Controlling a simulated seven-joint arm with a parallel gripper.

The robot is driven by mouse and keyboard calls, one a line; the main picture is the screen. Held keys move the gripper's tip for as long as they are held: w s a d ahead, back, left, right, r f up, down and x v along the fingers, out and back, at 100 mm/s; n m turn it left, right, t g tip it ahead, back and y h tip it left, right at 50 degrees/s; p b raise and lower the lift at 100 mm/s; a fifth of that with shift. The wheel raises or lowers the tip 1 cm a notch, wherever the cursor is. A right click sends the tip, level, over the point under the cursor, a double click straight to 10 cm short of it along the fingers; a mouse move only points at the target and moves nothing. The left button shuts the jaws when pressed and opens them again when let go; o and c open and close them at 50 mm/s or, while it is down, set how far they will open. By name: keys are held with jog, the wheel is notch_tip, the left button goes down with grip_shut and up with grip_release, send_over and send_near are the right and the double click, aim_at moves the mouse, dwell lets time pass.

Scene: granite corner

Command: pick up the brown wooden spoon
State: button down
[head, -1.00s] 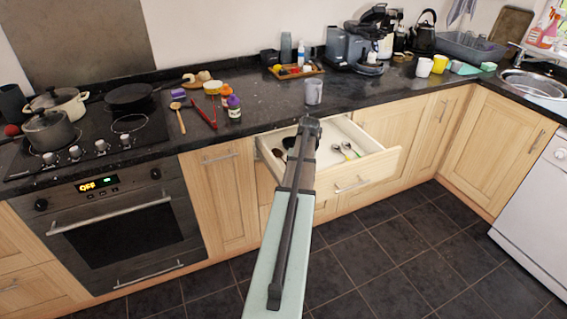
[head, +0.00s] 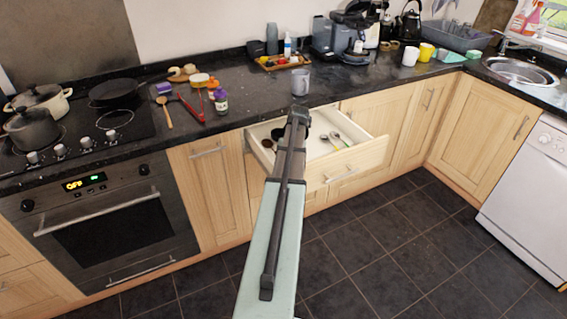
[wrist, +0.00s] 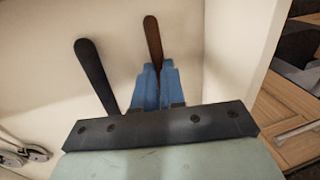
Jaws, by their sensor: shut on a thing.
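The brown wooden spoon's handle (wrist: 152,40) shows in the wrist view, standing out between the blue fingers of my gripper (wrist: 158,82). The fingers are shut on it inside the open drawer (head: 362,155). A round brown end (head: 267,143), which looks like the spoon's bowl, shows at the drawer's left in the head view. My arm hides the gripper's fingers there. A black utensil handle (wrist: 92,70) lies just left of the fingers, apart from them; its dark head (head: 278,133) shows beside the brown end.
Metal utensils (head: 338,141) lie at the drawer's right. The pale drawer wall (wrist: 240,60) is close to the gripper's right in the wrist view.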

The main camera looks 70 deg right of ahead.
notch_tip(320, 180, up, 7)
jog(key=s+d, duration=1.3)
jog(key=shift+s+d+f, duration=0.3)
jog(key=shift+s+d, duration=0.05)
jog(key=shift+s, duration=0.05)
